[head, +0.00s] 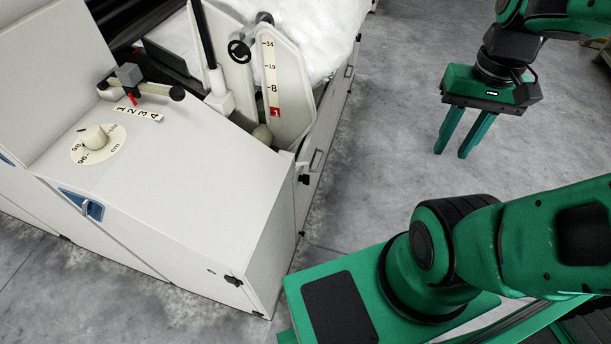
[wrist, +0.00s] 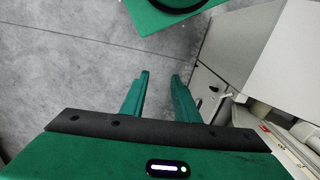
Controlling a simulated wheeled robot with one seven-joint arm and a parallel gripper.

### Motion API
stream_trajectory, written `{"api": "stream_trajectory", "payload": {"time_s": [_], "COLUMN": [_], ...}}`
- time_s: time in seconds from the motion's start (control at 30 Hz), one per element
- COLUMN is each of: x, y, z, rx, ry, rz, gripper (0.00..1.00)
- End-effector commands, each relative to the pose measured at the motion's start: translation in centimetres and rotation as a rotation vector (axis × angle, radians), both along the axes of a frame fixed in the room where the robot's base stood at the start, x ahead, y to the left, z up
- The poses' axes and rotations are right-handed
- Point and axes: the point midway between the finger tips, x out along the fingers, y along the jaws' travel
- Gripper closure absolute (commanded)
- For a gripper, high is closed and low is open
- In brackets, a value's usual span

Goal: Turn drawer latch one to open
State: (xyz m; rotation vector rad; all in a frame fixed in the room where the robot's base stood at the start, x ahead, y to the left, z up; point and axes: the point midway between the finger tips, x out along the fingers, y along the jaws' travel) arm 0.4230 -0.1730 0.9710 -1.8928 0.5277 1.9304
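My gripper (head: 450,154) hangs over bare floor to the right of the machine, pointing down. Its two green fingers are apart with nothing between them. It also shows in the wrist view (wrist: 160,75). On the machine's right side, a small black latch (head: 304,180) sits near a drawer handle (head: 316,160). Another dark latch (head: 233,281) sits low on the front cabinet panel. I cannot read which latch is number one, nor tell how each is turned. My gripper is well apart from all of them.
The pale machine (head: 190,190) fills the left, with a dial (head: 94,138), a lever on a 1-to-4 plate (head: 138,114) and a handwheel (head: 239,51). White fibre (head: 315,30) lies behind. The grey floor (head: 385,130) between machine and gripper is clear.

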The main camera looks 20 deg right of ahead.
Motion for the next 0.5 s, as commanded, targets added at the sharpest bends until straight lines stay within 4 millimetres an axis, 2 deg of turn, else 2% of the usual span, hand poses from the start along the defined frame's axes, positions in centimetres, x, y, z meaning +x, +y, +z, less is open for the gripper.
{"api": "stream_trajectory", "payload": {"time_s": [0.07,0.17,0.37,0.5], "x": [0.3,2.2,8.3,12.6], "y": [-0.1,-0.5,-0.6,0.0], "z": [0.0,-0.8,-3.9,-6.9], "rx": [-0.006,-0.018,-0.040,-0.041], "ry": [-0.010,-0.012,-0.027,-0.050], "rz": [0.021,0.095,0.349,0.537], "gripper": [0.72,0.72,0.72,0.72]}}
